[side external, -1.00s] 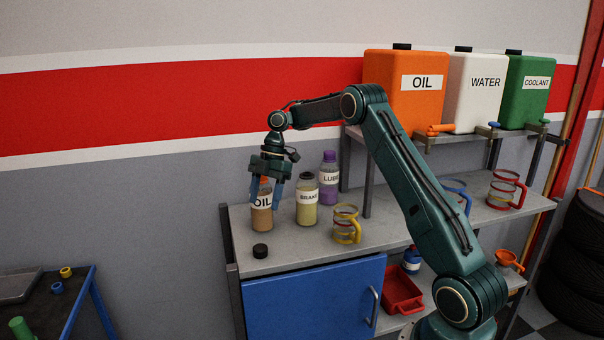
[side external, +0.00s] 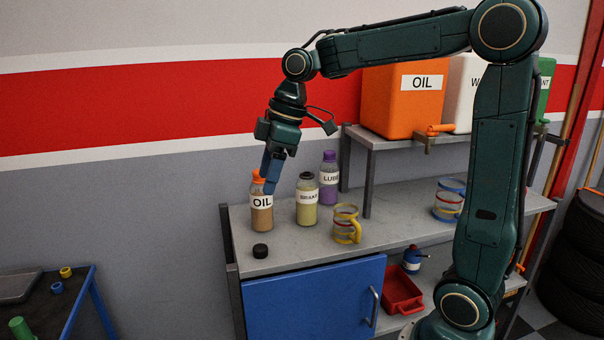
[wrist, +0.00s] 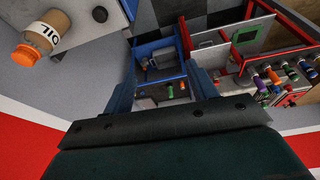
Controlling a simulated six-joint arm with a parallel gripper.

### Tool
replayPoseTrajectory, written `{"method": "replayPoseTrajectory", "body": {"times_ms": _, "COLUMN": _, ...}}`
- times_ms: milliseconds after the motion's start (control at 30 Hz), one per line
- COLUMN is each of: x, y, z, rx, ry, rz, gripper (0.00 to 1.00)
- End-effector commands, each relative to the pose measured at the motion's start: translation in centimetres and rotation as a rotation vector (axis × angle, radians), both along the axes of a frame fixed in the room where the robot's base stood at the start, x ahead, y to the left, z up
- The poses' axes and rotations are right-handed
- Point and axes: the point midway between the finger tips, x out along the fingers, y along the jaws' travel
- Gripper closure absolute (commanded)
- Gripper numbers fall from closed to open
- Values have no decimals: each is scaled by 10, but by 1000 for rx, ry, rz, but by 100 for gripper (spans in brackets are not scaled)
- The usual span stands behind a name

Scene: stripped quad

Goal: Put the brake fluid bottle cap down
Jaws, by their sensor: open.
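A black cap (side external: 260,251) lies on the bench near its front left corner, apart from my gripper. It also shows at the top left of the wrist view (wrist: 100,14). The brake bottle (side external: 307,209), with yellowish fluid, stands upright on the bench. Its top looks dark; I cannot tell whether it is bare. My gripper (side external: 270,183) is open and empty, near the orange top of the oil bottle (side external: 261,218). In the side view its fingers overlap that bottle's right edge. In the wrist view the space between the fingers (wrist: 158,60) holds nothing close.
A lube bottle (side external: 329,190) stands behind the brake bottle. A yellow-handled jar (side external: 346,230) stands to its right. The bench (side external: 300,252) is clear along its front. A shelf at the right holds an orange oil canister (side external: 400,105). A low blue-edged table (side external: 80,290) stands at left.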

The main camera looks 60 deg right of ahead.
Motion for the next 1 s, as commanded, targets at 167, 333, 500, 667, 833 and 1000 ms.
{"method": "replayPoseTrajectory", "body": {"times_ms": 167, "x": -40, "y": 18, "z": 8, "rx": 2, "ry": -27, "rz": -137, "gripper": 43}}
{"method": "replayPoseTrajectory", "body": {"times_ms": 333, "x": -78, "y": 29, "z": 9, "rx": 11, "ry": -55, "rz": -271, "gripper": 43}}
{"method": "replayPoseTrajectory", "body": {"times_ms": 500, "x": -116, "y": 34, "z": 3, "rx": 27, "ry": -88, "rz": -405, "gripper": 43}}
{"method": "replayPoseTrajectory", "body": {"times_ms": 667, "x": -151, "y": 34, "z": -8, "rx": 48, "ry": -121, "rz": -527, "gripper": 43}}
{"method": "replayPoseTrajectory", "body": {"times_ms": 833, "x": -179, "y": 31, "z": -21, "rx": 73, "ry": -150, "rz": -635, "gripper": 43}}
{"method": "replayPoseTrajectory", "body": {"times_ms": 1000, "x": -193, "y": 27, "z": -30, "rx": 88, "ry": -168, "rz": -696, "gripper": 43}}
